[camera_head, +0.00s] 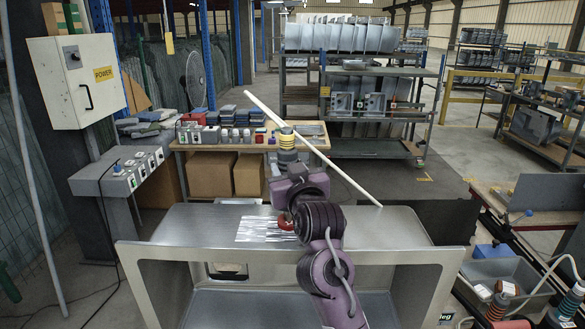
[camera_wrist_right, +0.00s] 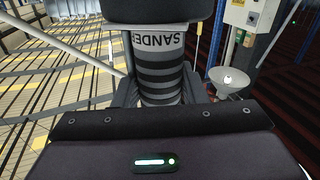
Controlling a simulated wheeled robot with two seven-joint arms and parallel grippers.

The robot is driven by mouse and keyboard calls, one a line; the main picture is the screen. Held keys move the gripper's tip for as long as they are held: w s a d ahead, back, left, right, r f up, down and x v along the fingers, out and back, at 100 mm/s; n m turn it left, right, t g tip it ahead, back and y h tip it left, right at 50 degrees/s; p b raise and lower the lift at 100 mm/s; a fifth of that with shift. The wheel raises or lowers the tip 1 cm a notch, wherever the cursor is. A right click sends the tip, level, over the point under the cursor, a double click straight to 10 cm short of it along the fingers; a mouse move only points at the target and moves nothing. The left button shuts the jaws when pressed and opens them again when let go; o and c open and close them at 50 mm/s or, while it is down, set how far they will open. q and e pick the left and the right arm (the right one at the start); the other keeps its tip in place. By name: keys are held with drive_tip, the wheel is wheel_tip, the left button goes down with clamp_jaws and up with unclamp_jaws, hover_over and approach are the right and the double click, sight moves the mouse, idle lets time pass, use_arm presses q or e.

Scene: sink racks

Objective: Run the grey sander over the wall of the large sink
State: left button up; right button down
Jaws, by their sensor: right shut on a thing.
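The large sink (camera_head: 395,225) is a steel box across the lower part of the head view, with a broad flat wall on top. A patch of bright streaks (camera_head: 258,231) lies on this wall, left of my right arm. My right gripper (camera_head: 297,182) is over the far part of the wall. In the wrist view it is shut on the grey sander (camera_wrist_right: 162,82), a cylinder with dark bands and a "SANDER" label. My left gripper is not in view.
A wooden bench (camera_head: 318,143) with small tools and blocks stands behind the sink. A long pale pole (camera_head: 345,178) slants across the view behind my right gripper. A grey bin (camera_head: 505,280) and a tool cart stand at the right. A power box (camera_head: 75,80) is at the left.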

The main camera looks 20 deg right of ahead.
drive_tip(key=shift+s+a+r+p, duration=0.15)
drive_tip(key=shift+s+a+p, duration=1)
drive_tip(key=shift+a, duration=0.25)
drive_tip(key=shift+s+d+b, duration=1)
drive_tip(key=shift+s+d, duration=0.35)
drive_tip(key=shift+d, duration=1.45)
wheel_tip(320, 180, up, 7)
drive_tip(key=p, duration=0.2)
idle(0.4)
